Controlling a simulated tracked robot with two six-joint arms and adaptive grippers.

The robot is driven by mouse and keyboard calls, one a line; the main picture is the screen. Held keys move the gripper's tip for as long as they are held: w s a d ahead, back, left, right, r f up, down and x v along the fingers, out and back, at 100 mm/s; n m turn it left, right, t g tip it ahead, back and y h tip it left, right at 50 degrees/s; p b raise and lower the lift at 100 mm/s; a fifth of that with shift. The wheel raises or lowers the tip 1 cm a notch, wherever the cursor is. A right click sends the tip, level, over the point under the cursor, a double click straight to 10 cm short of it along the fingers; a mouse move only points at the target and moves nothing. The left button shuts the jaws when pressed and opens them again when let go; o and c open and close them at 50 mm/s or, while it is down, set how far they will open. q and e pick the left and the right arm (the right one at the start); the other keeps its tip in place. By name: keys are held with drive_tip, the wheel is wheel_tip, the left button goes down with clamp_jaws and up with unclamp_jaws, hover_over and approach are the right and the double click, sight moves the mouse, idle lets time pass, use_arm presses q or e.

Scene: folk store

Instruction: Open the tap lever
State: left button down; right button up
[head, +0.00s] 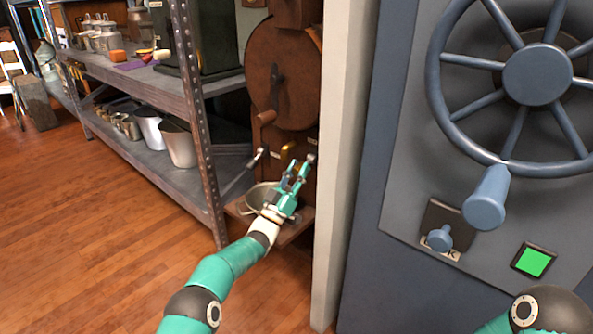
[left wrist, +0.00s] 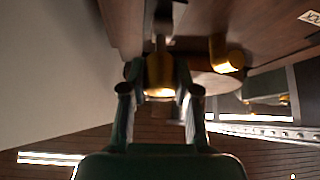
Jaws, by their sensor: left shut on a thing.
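My left gripper (head: 299,168) is at the front of a dark brown wooden machine (head: 285,75), above its low ledge. In the left wrist view its two fingers (left wrist: 160,95) are shut on a brass-coloured piece hanging from a dark stem, which I take to be the tap lever (left wrist: 160,75). A second brass knob (left wrist: 228,55) is just right of the fingers, apart from them. In the head view my fingers hide most of the held piece. My right gripper is out of the picture; only part of my right arm shows at the lower right.
A metal bowl (head: 258,196) sits on the wooden ledge (head: 293,226) under my left gripper. A pale post (head: 345,130) stands close on the right, then a grey safe door with a spoked wheel (head: 537,74). A metal shelf (head: 150,78) stands left. The wooden floor is clear.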

use_arm(q)
drive_tip(key=shift+a+f, duration=0.1)
drive_tip(key=shift+a, duration=0.2)
drive_tip(key=c, duration=1.1)
unclamp_jaws()
drive_tip(key=shift+o, duration=1.3)
drive_tip(key=shift+d, duration=0.15)
drive_tip(key=shift+s, duration=0.15)
drive_tip(key=shift+s+a+f, duration=0.35)
drive_tip(key=shift+f, duration=0.1)
drive_tip(key=s+a+f, duration=0.1)
drive_tip(key=s+a, duration=0.5)
drive_tip(key=s, duration=0.5)
drive_tip(key=shift+s+a, duration=0.25)
drive_tip(key=shift+a, duration=0.15)
drive_tip(key=shift+c, duration=0.2)
